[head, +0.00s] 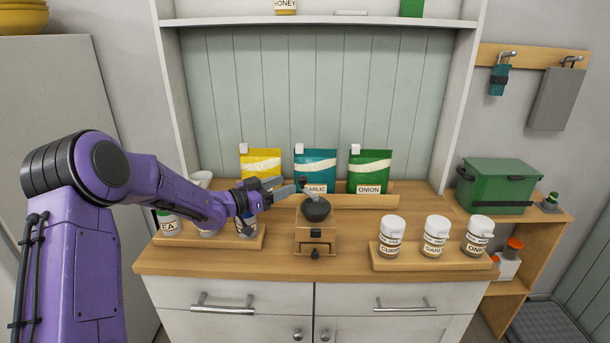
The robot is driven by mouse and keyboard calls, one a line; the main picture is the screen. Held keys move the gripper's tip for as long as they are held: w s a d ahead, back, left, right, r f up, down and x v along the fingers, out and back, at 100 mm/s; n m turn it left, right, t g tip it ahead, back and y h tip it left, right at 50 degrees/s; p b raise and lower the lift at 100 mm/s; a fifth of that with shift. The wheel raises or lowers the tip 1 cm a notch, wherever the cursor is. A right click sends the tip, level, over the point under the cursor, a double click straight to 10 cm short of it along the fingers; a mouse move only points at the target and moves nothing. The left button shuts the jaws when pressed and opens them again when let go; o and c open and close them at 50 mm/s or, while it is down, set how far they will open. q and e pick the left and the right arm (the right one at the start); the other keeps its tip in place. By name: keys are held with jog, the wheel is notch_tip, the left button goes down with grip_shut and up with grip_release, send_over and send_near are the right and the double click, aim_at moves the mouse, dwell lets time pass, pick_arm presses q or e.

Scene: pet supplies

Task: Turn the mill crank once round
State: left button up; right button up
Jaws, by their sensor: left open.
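The mill (316,238) stands near the middle of the wooden counter. It has a wooden body with a small drawer knob in front and a dark round bowl on top. Its crank (313,194) is a grey arm above the bowl, with a dark knob raised at its left end. My left gripper (286,187) comes in from the left, open, with its fingers pointing right, close to the crank knob. I cannot tell whether the fingers touch the knob. My right gripper is out of view.
Yellow, teal and green pouches (370,171) stand in a wooden rack (365,201) behind the mill. A tray of labelled jars (435,262) is at the right. Another tray (212,241) with jars lies under my left arm. The counter just around the mill is clear.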

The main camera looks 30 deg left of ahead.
aim_at(298, 180)
pick_arm(q)
jog(key=p+x, duration=0.1)
jog(key=x, duration=0.6)
jog(key=shift+w+d+f, duration=0.1)
jog(key=shift+w+f, duration=0.05)
jog(key=shift+w, duration=0.1)
jog(key=shift+s, duration=0.1)
grip_shut()
